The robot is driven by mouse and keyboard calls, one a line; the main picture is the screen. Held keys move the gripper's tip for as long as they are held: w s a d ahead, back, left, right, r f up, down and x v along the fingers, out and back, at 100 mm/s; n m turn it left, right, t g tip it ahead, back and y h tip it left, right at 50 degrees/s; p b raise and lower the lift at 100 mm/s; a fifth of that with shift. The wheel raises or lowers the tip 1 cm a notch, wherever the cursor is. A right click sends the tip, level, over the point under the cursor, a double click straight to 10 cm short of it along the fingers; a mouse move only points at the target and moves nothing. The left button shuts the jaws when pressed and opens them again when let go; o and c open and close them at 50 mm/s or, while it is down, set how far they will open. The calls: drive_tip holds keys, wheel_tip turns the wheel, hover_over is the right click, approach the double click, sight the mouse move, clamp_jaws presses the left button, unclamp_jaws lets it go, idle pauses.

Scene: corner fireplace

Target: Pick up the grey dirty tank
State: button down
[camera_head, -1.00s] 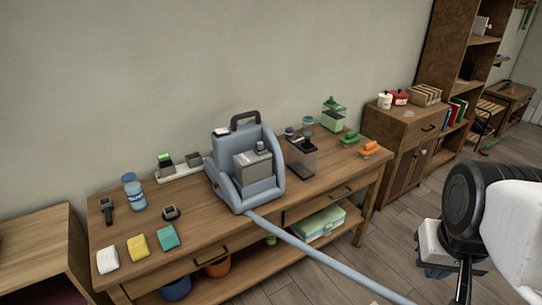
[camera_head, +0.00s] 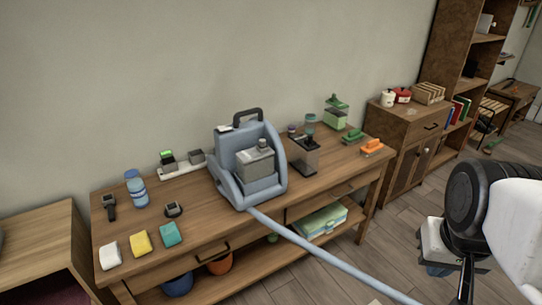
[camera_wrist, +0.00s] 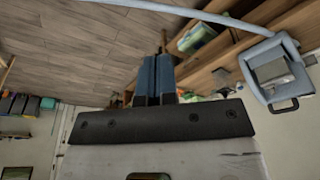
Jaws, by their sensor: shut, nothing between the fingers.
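The grey dirty tank (camera_head: 255,164) is a boxy grey container with a cap on top. It sits in the front of a blue-grey cleaning machine (camera_head: 226,181) with a dark top handle, on the wooden table. In the wrist view the tank (camera_wrist: 272,71) shows at the right, inside the machine's blue frame. My gripper (camera_head: 438,271) is at the lower right of the head view, well to the right of the table and apart from the tank. In the wrist view its blue fingers (camera_wrist: 155,72) are together and empty.
A blue-grey hose (camera_head: 330,260) runs from the machine toward the lower right. Left are a white power strip (camera_head: 183,169), a bottle (camera_head: 136,188) and coloured sponges (camera_head: 140,244). Floor between table and gripper is open.

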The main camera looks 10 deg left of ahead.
drive_tip(key=c, duration=1.8)
unclamp_jaws()
drive_tip(key=o, duration=1.8)
